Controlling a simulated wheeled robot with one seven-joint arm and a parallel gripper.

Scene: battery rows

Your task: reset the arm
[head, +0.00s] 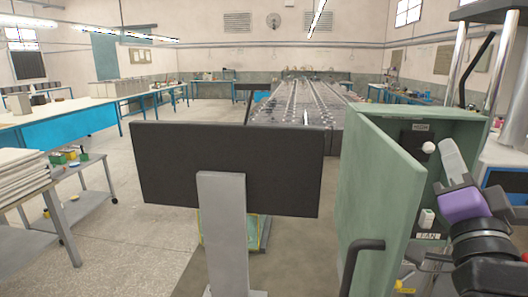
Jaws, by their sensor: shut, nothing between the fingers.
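My arm comes in at the lower right, with black links and a purple part. My gripper (449,150) appears to be the light grey end pointing up and left from the purple part. It is shut and empty. It shows in front of the inside of a green metal cabinet (455,122), whose green door (382,185) stands open on the left. A white ball-shaped knob (428,147) shows just left of the gripper tip. I cannot tell whether they touch. The lower inside of the cabinet is partly hidden by my arm.
A dark panel (230,165) on a grey post (222,235) stands in front, hiding the floor behind. The door's dark handle (358,262) juts out near my arm. A metal cart (78,205) stands left. A long battery bench (300,105) lies behind. The floor (140,240) at left is clear.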

